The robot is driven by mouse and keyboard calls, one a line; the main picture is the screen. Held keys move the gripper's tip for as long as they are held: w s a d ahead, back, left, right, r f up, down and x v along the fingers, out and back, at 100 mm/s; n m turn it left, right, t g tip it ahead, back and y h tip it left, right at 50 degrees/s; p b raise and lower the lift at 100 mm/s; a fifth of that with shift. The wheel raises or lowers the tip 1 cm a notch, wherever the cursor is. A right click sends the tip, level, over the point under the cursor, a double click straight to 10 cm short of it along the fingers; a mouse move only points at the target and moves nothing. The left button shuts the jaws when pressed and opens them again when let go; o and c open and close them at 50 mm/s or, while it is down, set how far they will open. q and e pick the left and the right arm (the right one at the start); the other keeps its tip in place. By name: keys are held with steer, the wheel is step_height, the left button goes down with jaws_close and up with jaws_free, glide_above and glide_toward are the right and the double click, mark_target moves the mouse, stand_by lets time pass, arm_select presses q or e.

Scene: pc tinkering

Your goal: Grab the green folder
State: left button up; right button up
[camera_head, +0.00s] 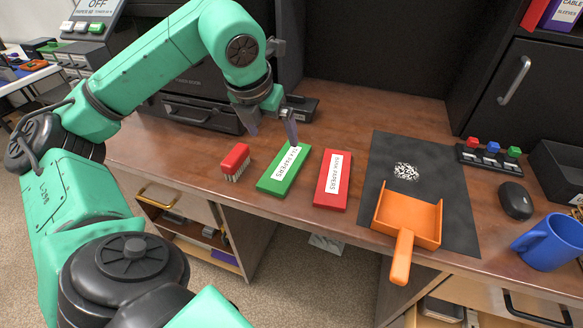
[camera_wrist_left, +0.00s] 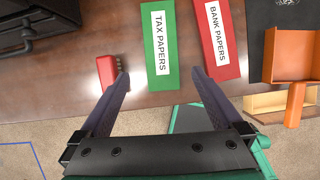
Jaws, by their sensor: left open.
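The green folder (camera_head: 274,179), with a white label, lies flat on the brown desk beside the red folder (camera_head: 323,192). In the left wrist view the green folder (camera_wrist_left: 152,70) reads "TAX PAPERS" and the red folder (camera_wrist_left: 236,66) reads "BANK PAPERS". My left gripper (camera_head: 272,131) is open and empty above the desk, at the far end of the green folder. In the left wrist view its fingers (camera_wrist_left: 160,75) are spread, with the green folder showing between and beyond them. I cannot tell the exact height above it. My right gripper is not in view.
A red brush (camera_head: 236,157) lies left of the green folder. An orange dustpan (camera_head: 408,218) rests on a dark mat (camera_head: 449,172) to the right. A black mouse (camera_head: 515,201) and a blue mug (camera_head: 550,243) stand farther right. A black printer (camera_head: 190,100) stands behind the left arm.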

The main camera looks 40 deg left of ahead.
mark_target(284, 167)
arm_select(q)
steer(key=x, duration=0.8)
steer(key=b+x, duration=0.1)
steer(key=x, duration=0.4)
steer(key=shift+s+d+f, duration=0.15)
steer(key=shift+s+f, duration=0.05)
steer(key=shift+s, duration=0.15)
steer(key=c, duration=1.2)
steer(key=shift+o, duration=0.2)
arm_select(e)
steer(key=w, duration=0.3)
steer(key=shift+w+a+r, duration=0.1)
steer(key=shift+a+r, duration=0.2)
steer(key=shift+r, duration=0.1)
arm_select(q)
steer(key=shift+r, duration=0.15)
